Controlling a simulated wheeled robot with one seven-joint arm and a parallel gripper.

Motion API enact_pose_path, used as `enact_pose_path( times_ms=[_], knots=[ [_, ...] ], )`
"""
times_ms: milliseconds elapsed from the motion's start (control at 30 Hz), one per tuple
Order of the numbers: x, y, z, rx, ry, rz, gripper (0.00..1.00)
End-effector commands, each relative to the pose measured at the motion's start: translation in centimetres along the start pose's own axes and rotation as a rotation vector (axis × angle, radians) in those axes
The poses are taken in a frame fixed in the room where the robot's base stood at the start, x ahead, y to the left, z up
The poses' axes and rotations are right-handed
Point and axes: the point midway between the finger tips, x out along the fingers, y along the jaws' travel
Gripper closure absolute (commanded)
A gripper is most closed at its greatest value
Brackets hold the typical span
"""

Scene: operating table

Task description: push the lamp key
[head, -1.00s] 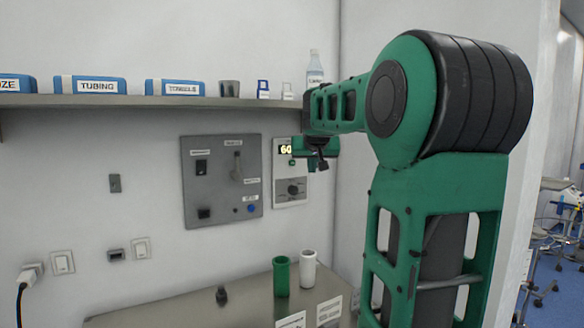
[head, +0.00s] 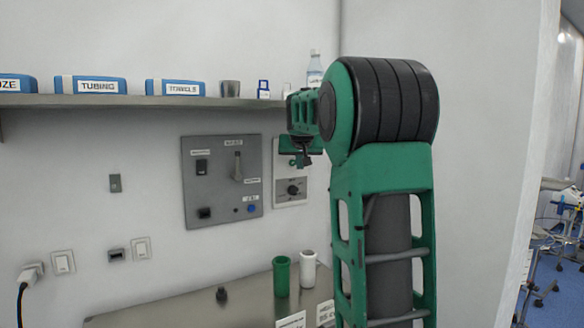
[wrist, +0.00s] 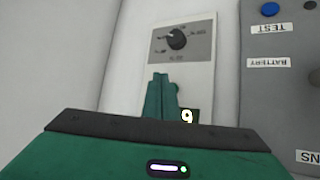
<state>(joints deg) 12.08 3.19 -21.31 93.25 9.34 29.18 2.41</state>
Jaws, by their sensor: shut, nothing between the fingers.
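My gripper (head: 302,162) is shut and empty in front of the white dial panel (head: 280,200) on the wall. In the wrist view the green fingers (wrist: 161,80) are together, pointing at that panel, below its black dial (wrist: 176,39); contact cannot be told. To the left, in the head view, is a grey control panel (head: 222,190) with a black rocker switch (head: 201,166), a lever (head: 238,167) and a blue button (head: 252,209). No label reading lamp is legible, so I cannot tell which is the lamp key.
A shelf (head: 150,101) with blue boxes runs above the panels. A green cup (head: 281,277) and a white cup (head: 308,268) stand on the metal table (head: 180,310) below. White wall switches (head: 63,262) and a plugged cord are at lower left.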

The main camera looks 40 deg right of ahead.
Motion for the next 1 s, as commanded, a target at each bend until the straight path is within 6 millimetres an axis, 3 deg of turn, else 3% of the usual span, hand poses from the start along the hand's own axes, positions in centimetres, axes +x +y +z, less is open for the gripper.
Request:
enact_pose_path(
  times_ms=[300,1000],
  knots=[
    [1.09,-0.74,-0.70,-0.001,-0.001,0.000,1.00],
    [1.07,-0.75,-0.73,0.000,0.000,0.000,1.00]
  ],
)
